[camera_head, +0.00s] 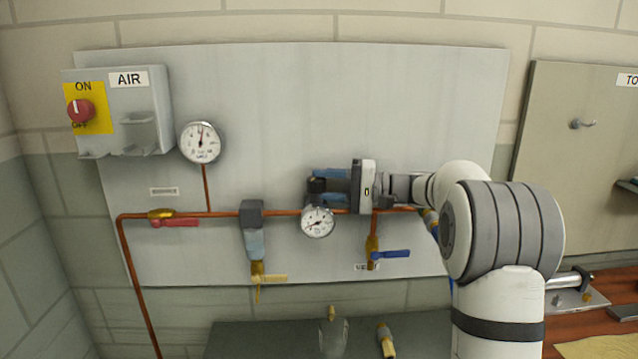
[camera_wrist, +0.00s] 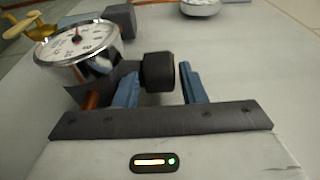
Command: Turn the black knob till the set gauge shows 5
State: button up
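The black knob (camera_head: 316,186) sits on the copper air line above the set gauge (camera_head: 318,222). In the wrist view the knob (camera_wrist: 158,72) stands between the two blue fingers of my gripper (camera_wrist: 160,82). The fingers are open on either side of it, with a gap visible at the right finger; contact at the left finger is unclear. In the head view my gripper (camera_head: 326,185) reaches in from the right. The set gauge also shows in the wrist view (camera_wrist: 77,42). Its needle points left and down in the head view; the number is too small to read surely.
An upper gauge (camera_head: 201,141) has its needle near the top. A red-handled valve (camera_head: 176,222), a filter bowl (camera_head: 255,242) with a yellow-handled valve (camera_head: 265,278), and a blue-handled valve (camera_head: 390,254) flank the knob. An AIR switch box (camera_head: 135,115) hangs at upper left.

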jog(key=shift+a, duration=0.35)
